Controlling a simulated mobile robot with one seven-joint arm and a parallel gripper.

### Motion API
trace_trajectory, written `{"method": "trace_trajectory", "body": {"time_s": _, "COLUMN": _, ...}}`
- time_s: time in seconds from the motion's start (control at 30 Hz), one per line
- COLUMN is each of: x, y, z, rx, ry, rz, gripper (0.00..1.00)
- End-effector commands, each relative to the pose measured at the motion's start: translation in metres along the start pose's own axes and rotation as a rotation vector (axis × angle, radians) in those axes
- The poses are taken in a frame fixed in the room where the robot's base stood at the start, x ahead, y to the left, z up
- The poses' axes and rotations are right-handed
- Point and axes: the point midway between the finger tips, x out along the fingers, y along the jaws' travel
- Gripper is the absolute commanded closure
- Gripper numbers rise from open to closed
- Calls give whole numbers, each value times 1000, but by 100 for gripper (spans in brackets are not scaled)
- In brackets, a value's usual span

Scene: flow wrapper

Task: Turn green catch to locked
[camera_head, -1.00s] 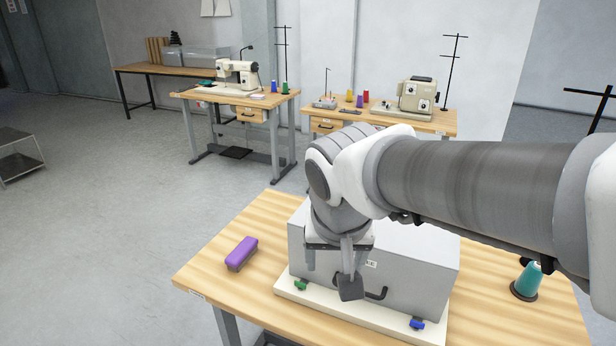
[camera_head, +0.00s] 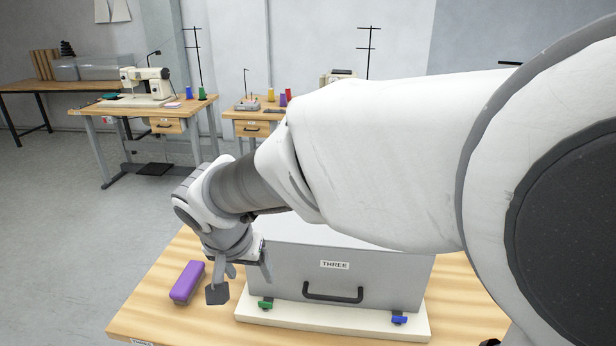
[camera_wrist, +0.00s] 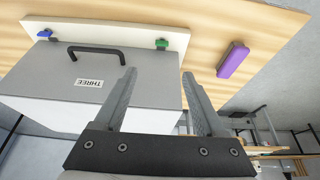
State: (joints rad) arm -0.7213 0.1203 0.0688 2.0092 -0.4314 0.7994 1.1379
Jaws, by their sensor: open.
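The green catch (camera_head: 265,304) sits on the cream base board (camera_head: 330,321) at the front left corner of a grey box (camera_head: 390,280) labelled THREE. In the wrist view the green catch (camera_wrist: 162,43) is beyond my fingertips, roughly between their lines and apart from them. A blue catch (camera_head: 399,320) is at the box's front right; it also shows in the wrist view (camera_wrist: 45,33). My gripper (camera_head: 222,281) is open and empty, left of the box and near the green catch. In the wrist view my gripper (camera_wrist: 170,78) has its two fingers spread apart.
A purple block (camera_head: 187,282) lies on the wooden table left of my gripper. The box has a black handle (camera_head: 333,297) on its front. The table's front left area is clear. Sewing machine tables stand behind, well away.

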Motion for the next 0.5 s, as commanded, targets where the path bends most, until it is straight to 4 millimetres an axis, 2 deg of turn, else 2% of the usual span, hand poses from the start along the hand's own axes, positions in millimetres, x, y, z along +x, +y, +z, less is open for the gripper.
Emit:
{"method": "trace_trajectory", "body": {"time_s": 0.1, "x": 5, "y": -8, "z": 4, "rx": -3, "ry": 1, "rz": -1, "gripper": 28}}
{"method": "trace_trajectory", "body": {"time_s": 0.27, "x": 16, "y": -9, "z": 4, "rx": 0, "ry": 0, "rz": 0, "gripper": 28}}
{"method": "trace_trajectory", "body": {"time_s": 0.37, "x": 32, "y": -9, "z": 5, "rx": 0, "ry": -2, "rz": 1, "gripper": 28}}
{"method": "trace_trajectory", "body": {"time_s": 0.5, "x": 62, "y": -8, "z": 5, "rx": -1, "ry": -2, "rz": 3, "gripper": 28}}
